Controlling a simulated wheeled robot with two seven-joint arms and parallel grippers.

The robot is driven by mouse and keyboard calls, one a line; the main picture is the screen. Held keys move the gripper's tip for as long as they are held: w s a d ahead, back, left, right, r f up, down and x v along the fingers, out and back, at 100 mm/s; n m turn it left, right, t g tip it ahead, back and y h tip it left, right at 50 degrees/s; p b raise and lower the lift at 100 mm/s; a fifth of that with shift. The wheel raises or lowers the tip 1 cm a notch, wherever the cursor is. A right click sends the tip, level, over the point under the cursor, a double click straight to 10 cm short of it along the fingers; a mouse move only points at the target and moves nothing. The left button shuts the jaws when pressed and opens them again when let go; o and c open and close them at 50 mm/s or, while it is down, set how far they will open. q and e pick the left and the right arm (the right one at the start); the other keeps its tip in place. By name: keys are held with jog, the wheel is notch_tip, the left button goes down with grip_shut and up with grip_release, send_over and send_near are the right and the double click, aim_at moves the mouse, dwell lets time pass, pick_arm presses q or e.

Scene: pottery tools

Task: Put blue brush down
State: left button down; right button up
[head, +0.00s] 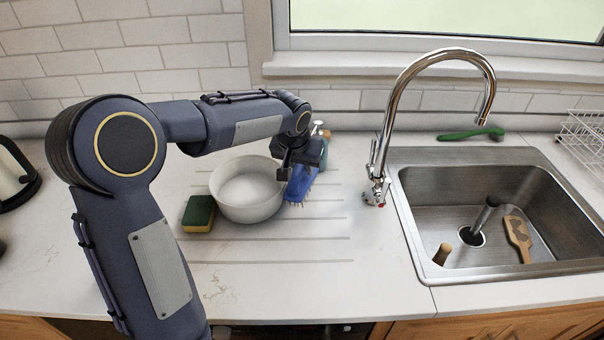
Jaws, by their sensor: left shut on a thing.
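The blue brush (301,185) is beside the right side of a white bowl (238,205), on or just above the grooved drainer area of the counter. I cannot tell whether it touches the counter. My left gripper (297,168) is over the brush's upper end and shut on it, its fingers partly hidden by the wrist. My right gripper is out of view.
A green and yellow sponge (198,214) lies left of the bowl. A soap bottle (321,140) stands behind the gripper. The chrome faucet (377,180) and sink (420,185) are to the right. A green brush (470,134) lies behind the sink. The front counter is clear.

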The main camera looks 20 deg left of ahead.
pick_arm(q)
notch_tip(320, 180, down, 3)
jog(key=shift+w+f, duration=0.15)
jog(key=shift+f, duration=0.15)
jog(key=c, duration=1.5)
grip_release()
